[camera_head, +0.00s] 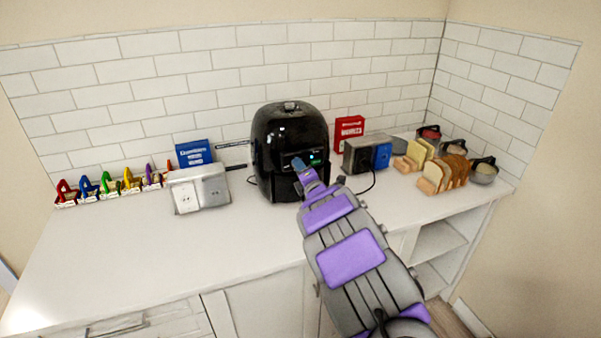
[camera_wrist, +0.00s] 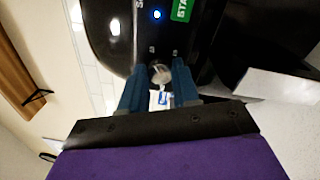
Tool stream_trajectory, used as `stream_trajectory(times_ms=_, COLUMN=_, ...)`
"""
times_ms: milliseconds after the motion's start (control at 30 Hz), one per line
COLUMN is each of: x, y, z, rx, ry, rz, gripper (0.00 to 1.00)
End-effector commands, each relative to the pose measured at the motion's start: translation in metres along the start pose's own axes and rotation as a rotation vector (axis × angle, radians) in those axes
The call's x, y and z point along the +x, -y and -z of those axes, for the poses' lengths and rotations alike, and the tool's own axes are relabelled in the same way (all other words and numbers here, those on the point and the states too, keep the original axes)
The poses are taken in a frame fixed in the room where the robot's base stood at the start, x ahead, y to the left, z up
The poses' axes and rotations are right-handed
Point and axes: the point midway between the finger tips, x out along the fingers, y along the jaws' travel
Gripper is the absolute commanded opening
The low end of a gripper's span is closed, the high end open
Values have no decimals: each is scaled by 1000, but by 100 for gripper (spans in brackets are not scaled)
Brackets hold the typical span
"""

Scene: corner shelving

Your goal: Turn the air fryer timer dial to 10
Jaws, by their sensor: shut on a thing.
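The black air fryer (camera_head: 284,130) stands upright on the counter against the tiled wall. Its front panel faces me and carries a lit green display or label, which also shows in the wrist view (camera_wrist: 183,9) beside a blue light. The timer dial (camera_wrist: 160,74) is a small light-coloured round knob on the panel below the blue light. My gripper (camera_wrist: 159,88) has its two blue fingers on either side of the dial, shut on it. In the head view my gripper (camera_head: 299,164) reaches the air fryer's front, and my arm hides part of the panel. The dial's setting is too small to read.
A metal outlet box (camera_head: 198,188) and a blue box (camera_head: 194,153) stand left of the fryer. A toaster (camera_head: 362,152), a red box (camera_head: 349,131) and bread slices (camera_head: 447,174) are at the right. The front left counter (camera_head: 150,250) is clear.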

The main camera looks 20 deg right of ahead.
Motion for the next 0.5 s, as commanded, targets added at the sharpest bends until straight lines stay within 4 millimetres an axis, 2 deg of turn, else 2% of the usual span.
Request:
stream_trajectory(times_ms=33, x=-1, y=8, z=4, rx=-2, ry=-7, rz=15, gripper=0)
stream_trajectory(times_ms=300, x=-1, y=8, z=4, rx=-2, ry=-8, rz=17, gripper=0)
stream_trajectory(times_ms=333, x=-1, y=8, z=4, rx=-2, ry=-8, rz=18, gripper=32)
stream_trajectory(times_ms=500, x=-1, y=6, z=3, rx=-1, ry=-6, rz=13, gripper=48)
